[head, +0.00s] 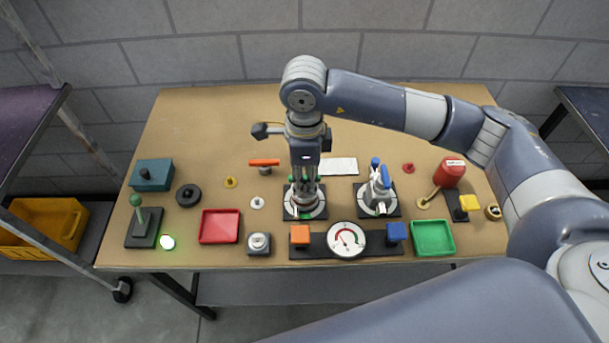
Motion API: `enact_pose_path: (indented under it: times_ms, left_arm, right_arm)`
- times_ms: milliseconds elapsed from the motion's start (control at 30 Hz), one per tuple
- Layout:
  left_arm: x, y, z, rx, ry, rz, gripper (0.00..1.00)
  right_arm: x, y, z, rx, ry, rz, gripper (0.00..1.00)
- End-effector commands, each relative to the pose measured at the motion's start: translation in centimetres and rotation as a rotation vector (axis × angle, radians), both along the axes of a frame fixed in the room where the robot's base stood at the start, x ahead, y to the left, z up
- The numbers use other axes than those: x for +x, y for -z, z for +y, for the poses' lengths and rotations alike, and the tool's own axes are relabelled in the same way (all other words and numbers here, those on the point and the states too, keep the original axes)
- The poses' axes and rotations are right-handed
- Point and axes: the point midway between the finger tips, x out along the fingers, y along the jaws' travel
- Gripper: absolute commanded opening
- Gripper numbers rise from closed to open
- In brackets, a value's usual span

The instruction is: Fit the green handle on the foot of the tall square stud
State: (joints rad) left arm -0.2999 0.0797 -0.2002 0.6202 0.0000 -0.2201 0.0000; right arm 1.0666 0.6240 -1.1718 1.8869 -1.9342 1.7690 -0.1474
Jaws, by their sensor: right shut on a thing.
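My right gripper (306,188) points straight down over the left round dial plate (305,213), near the middle of the table. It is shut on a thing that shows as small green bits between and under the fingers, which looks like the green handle. The fingers hide most of it and the middle of the plate. The tall square stud cannot be made out; whatever stands on this plate is hidden by the gripper. I cannot tell whether the handle touches a stud. My left gripper is not in view.
Right of the gripper stands a grey valve with a blue lever (379,180). In front lie a gauge (346,239), a red tray (220,226) and a green tray (432,238). A green-knobbed joystick (137,206) is far left; a red canister (449,172) stands right.

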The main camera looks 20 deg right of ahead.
Motion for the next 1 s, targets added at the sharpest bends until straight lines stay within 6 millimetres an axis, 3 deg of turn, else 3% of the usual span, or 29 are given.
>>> enact_pose_path:
  times_ms: [800,833,900,1000]
  left_arm:
    - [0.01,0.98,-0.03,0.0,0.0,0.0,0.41]
    - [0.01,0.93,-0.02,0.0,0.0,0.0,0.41]
    - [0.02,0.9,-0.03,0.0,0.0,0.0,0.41]
    - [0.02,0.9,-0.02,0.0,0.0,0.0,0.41]
  right_arm:
    - [0.02,0.54,-0.01,0.0,0.0,-0.001,0.0]
    - [0.02,0.49,-0.01,0.0,0.0,-0.001,0.28]
    - [0.01,0.47,0.0,0.0,0.0,-0.001,0.44]
    - [0.01,0.48,0.0,0.0,0.0,0.0,0.47]
